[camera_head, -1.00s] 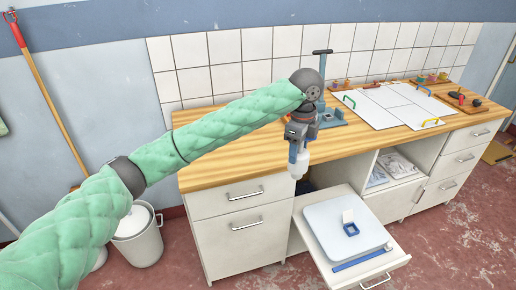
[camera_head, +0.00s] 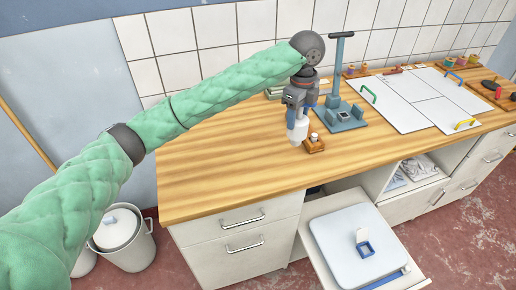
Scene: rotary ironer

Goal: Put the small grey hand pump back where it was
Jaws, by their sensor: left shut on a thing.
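My left gripper (camera_head: 299,106) is above the wooden counter and shut on a small pale grey-white cylindrical thing, which I take to be the hand pump (camera_head: 298,132). It hangs nearly upright below the fingers, and its upper part is hidden by them. Just right of its lower end is a small wooden block (camera_head: 315,146) with a light peg or knob on top. I cannot tell whether the pump's lower end touches the counter or the block. My right gripper is not in view.
A blue-grey stand with a tall T-handle (camera_head: 340,85) is close behind to the right. White panels (camera_head: 415,97) with coloured handles lie further right. The counter (camera_head: 225,160) is clear on the left. An open drawer below holds a pale board (camera_head: 355,240) with a small blue square piece.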

